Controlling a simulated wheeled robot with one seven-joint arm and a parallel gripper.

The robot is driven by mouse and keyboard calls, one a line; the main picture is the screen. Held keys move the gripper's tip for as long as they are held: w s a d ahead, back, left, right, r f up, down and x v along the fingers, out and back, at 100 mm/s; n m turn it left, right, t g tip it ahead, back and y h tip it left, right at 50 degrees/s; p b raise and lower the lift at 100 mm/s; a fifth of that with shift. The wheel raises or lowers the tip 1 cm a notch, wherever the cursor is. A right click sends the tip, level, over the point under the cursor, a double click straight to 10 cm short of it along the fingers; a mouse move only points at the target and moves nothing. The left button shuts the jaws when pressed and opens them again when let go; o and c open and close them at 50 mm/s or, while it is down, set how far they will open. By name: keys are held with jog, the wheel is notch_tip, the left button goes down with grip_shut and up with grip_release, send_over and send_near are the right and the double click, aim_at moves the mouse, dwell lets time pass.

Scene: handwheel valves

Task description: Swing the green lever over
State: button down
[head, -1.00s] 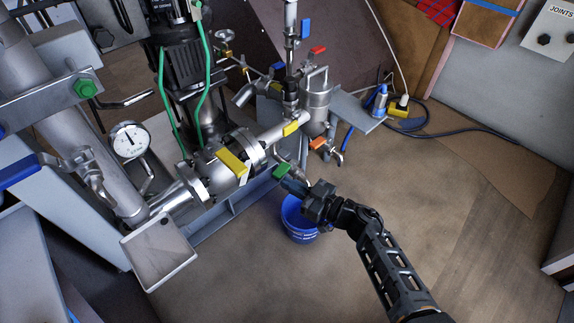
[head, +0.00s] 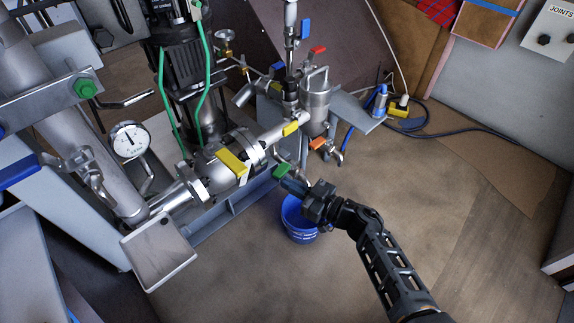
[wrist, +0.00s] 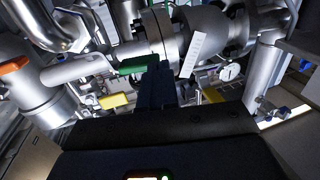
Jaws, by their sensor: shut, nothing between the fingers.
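The green lever (head: 282,172) sits on a small valve low on the pipework, just above the blue bucket, in the head view. It also shows in the wrist view (wrist: 138,64), just beyond the fingertips. My gripper (head: 288,185) is shut and empty, coming in from the lower right. Its fingertips (wrist: 156,72) are right beside the green lever and overlap its right end in the wrist view. I cannot tell for certain whether they touch it.
A blue bucket (head: 297,222) stands on the floor under my gripper. Yellow levers (head: 232,163) and an orange lever (head: 317,144) are on nearby pipes. A pressure gauge (head: 130,139) is at left. The floor to the right is clear.

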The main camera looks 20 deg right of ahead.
jog(key=shift+w+a, duration=0.1)
jog(key=shift+w, duration=0.05)
jog(key=shift+w+a, duration=0.35)
jog(key=shift+w, duration=0.25)
jog(key=shift+s, duration=0.1)
dwell(0.4)
jog(key=shift+p+v, duration=0.8)
jog(key=shift+v, duration=1.15)
jog(key=p+v, duration=0.2)
jog(key=v, duration=0.5)
jog(key=shift+s+d, duration=0.25)
jog(key=shift+s, duration=0.05)
jog(key=shift+f, duration=0.1)
